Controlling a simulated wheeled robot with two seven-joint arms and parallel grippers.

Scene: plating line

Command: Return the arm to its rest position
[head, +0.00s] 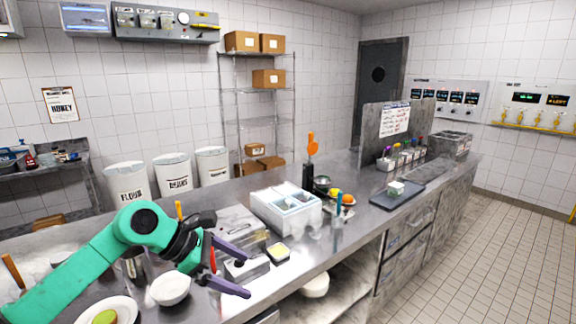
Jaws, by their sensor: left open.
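My left arm comes in from the lower left over the steel counter (345,222). My left gripper (246,273) has its two purple fingers spread wide apart, with nothing held between them. It hovers over the counter's front part, beside a white bowl (170,289). A small container with yellow contents (278,252) stands just to the right of the fingers. My right gripper is not in view.
A white compartment bin (286,212) stands mid-counter. Beyond it are orange fruit (348,199) and a dark tray (398,196) bearing a small pale block. A plate (106,312) lies at the lower left. Tiled floor (470,250) is clear on the right.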

